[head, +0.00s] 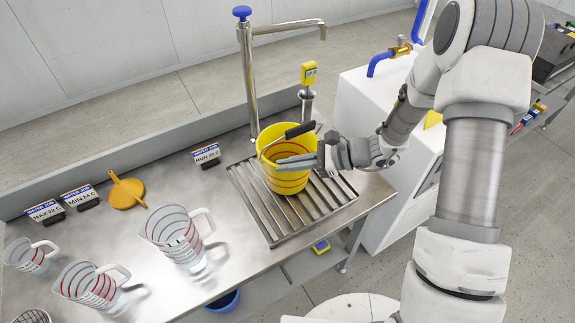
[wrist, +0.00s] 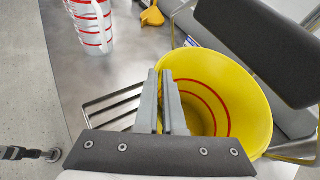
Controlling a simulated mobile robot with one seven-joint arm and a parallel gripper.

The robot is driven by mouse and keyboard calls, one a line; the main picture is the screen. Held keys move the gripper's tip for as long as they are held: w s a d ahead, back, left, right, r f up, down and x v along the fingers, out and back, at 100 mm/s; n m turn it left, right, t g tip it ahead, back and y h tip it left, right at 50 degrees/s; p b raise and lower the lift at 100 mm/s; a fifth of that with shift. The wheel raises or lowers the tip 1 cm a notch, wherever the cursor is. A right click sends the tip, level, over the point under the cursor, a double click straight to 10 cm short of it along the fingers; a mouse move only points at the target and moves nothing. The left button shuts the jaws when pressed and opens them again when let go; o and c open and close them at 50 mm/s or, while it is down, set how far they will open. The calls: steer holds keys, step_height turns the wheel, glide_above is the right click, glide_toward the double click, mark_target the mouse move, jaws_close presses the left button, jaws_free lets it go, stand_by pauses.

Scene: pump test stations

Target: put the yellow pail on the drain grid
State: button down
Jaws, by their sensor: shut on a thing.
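The yellow pail (head: 271,137) is upright over the drain grid (head: 259,203) beneath the tall tap. Red lines ring its inside, which looks empty. Its wire handle has a dark grip (head: 300,130), large at the upper right of the wrist view (wrist: 262,45). My gripper (head: 298,160) reaches in from the right and is shut on the pail's wall. In the wrist view its fingers (wrist: 167,90) are close together at the pail's near edge, with the pail (wrist: 245,105) to their right. Whether the pail's base touches the bars cannot be told.
The tap (head: 249,75) stands behind the grid, with a yellow gauge (head: 309,73) on a metal post to its right. Clear measuring jugs (head: 178,236), an orange funnel (head: 126,191) and small signs (head: 207,154) stand left on the steel bench. A white cabinet (head: 365,100) is at the right.

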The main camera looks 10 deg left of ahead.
steer(key=shift+f, duration=0.3)
steer(key=c, duration=1)
jaws_free()
steer(key=shift+r, duration=0.15)
